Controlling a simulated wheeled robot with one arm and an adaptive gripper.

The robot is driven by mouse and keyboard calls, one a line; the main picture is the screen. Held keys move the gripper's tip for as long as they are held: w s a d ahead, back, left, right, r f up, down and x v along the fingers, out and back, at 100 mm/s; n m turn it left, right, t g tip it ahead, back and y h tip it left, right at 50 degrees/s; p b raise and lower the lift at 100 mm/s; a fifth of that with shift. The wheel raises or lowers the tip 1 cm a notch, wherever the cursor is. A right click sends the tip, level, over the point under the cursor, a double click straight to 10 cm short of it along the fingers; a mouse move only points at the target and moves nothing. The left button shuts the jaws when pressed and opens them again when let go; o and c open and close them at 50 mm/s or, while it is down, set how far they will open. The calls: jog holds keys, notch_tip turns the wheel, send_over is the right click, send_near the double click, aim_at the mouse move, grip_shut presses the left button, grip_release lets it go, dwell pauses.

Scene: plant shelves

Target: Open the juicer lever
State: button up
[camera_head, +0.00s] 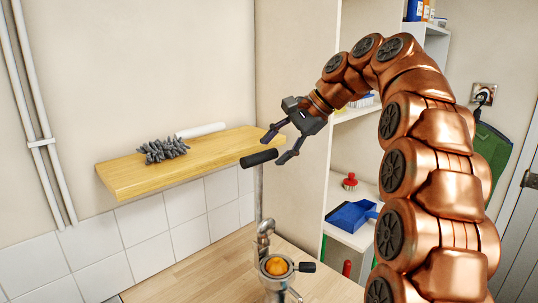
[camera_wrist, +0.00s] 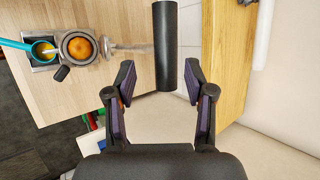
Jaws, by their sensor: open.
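The juicer (camera_head: 276,287) stands on the wooden counter with an orange half (camera_head: 277,266) in its cup. Its metal lever rod (camera_head: 259,190) rises upright and ends in a black lever handle (camera_head: 257,158). In the wrist view the handle (camera_wrist: 166,40) runs lengthwise in the upper middle, with the juicer (camera_wrist: 66,58) and orange (camera_wrist: 79,47) at upper left. My gripper (camera_head: 274,149) is open and empty at the handle's right end. In the wrist view its fingertips (camera_wrist: 160,68) lie either side of the handle's near end, with gaps on both sides. Contact is not visible.
A wooden wall shelf (camera_head: 175,172) holding a grey spiky object (camera_head: 163,150) and a white roll (camera_head: 201,130) is behind the handle. White shelving (camera_head: 353,235) with a blue dustpan (camera_head: 350,216) stands at right.

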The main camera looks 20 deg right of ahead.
jog(key=shift+v, duration=1.4)
